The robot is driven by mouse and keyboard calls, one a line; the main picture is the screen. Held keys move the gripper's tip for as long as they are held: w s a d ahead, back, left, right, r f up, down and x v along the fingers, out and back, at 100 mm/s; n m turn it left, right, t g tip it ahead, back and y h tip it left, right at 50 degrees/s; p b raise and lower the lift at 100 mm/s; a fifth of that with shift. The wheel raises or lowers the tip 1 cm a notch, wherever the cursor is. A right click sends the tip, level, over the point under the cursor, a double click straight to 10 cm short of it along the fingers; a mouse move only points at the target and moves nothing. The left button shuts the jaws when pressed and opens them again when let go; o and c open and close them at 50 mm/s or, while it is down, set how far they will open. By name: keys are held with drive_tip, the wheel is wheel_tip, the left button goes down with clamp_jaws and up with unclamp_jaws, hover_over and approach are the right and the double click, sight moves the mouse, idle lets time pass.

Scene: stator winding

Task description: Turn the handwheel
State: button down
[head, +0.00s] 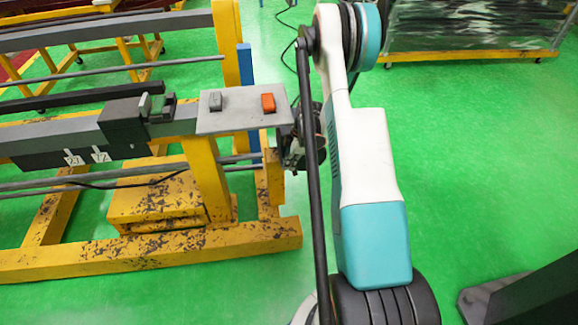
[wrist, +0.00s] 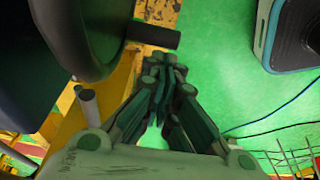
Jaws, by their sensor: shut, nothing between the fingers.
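The handwheel (wrist: 100,38) is a dark round wheel at the upper left of the wrist view. A dark cylindrical handle (wrist: 152,36) sticks out from it to the right. My gripper (wrist: 163,68) has its fingers together and empty, with the tips just below the handle in the picture. I cannot tell whether the tips touch the handle. In the head view my arm covers much of this area. Only a dark, cluttered patch shows by the end of the grey plate, and I cannot separate wheel from gripper there.
A worn yellow frame (head: 150,255) carries a grey beam and a grey plate (head: 240,112) with an orange-red switch (head: 268,102). Green floor is open right of my arm.

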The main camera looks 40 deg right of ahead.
drive_tip(key=v, duration=0.6)
drive_tip(key=s+d+r+t+y+p, duration=0.2)
drive_tip(key=s+d+r+y+p, duration=0.15)
drive_tip(key=r+p, duration=0.3)
drive_tip(key=b+x, duration=0.1)
drive_tip(key=x, duration=0.2)
drive_tip(key=b+x, duration=0.2)
drive_tip(key=x, duration=0.1)
drive_tip(key=b+x, duration=0.1)
drive_tip(key=x, duration=0.2)
drive_tip(key=shift+w+d+f, duration=0.1)
drive_tip(key=shift+d+f, duration=0.2)
wheel_tip(320, 180, down, 3)
drive_tip(key=shift+d+f+b, duration=0.1)
drive_tip(key=shift+f+b, duration=0.1)
drive_tip(key=shift+b, duration=0.9)
drive_tip(key=shift+f, duration=0.45)
